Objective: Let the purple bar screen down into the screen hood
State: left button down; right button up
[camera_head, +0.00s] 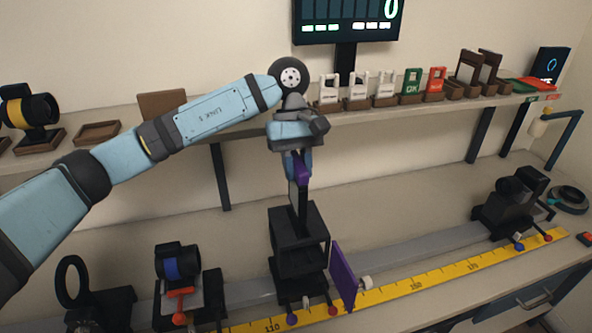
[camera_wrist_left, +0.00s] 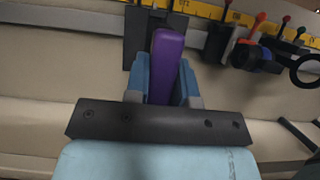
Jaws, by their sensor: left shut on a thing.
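My left gripper (camera_head: 299,168) points down above the rail and is shut on the purple bar screen (camera_head: 301,174). The screen has a purple top bar and a dark, narrow plate hanging upright below it. In the left wrist view the purple bar (camera_wrist_left: 167,48) sits between the two blue fingers of the gripper (camera_wrist_left: 164,85). The screen hood (camera_head: 300,226), a black box open at its side, stands on the rail directly under the gripper. The plate's lower end meets the hood's top; I cannot tell how far it is inside. My right gripper is not in view.
A purple panel (camera_head: 343,272) stands upright just right of the hood. A yellow scale (camera_head: 410,287) runs along the rail's front. A blue-ringed lens mount (camera_head: 180,264) stands left, a black unit (camera_head: 508,207) right. A shelf (camera_head: 240,137) with several holders runs behind the arm.

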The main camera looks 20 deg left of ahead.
pick_arm(q)
jog(key=shift+w, duration=0.25)
jog(key=shift+w+f, duration=0.1)
jog(key=shift+f, duration=0.15)
jog(key=shift+s+f, duration=0.35)
jog(key=shift+f, duration=0.05)
notch_tip(320, 180, down, 4)
jog(key=shift+w+f+b, duration=0.1)
jog(key=shift+b, duration=0.45)
notch_tip(320, 180, down, 5)
jog(key=shift+r+b, duration=0.15)
jog(key=shift+b, duration=0.65)
jog(key=shift+f+b, duration=0.45)
jog(key=shift+b, duration=0.1)
jog(key=shift+f, duration=0.1)
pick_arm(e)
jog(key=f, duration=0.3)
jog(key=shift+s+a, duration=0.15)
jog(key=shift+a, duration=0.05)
pick_arm(q)
jog(key=shift+b, duration=0.95)
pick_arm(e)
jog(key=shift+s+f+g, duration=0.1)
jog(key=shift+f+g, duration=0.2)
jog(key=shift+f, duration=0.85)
pick_arm(q)
jog(key=shift+f+b, duration=0.3)
jog(key=shift+b, duration=0.1)
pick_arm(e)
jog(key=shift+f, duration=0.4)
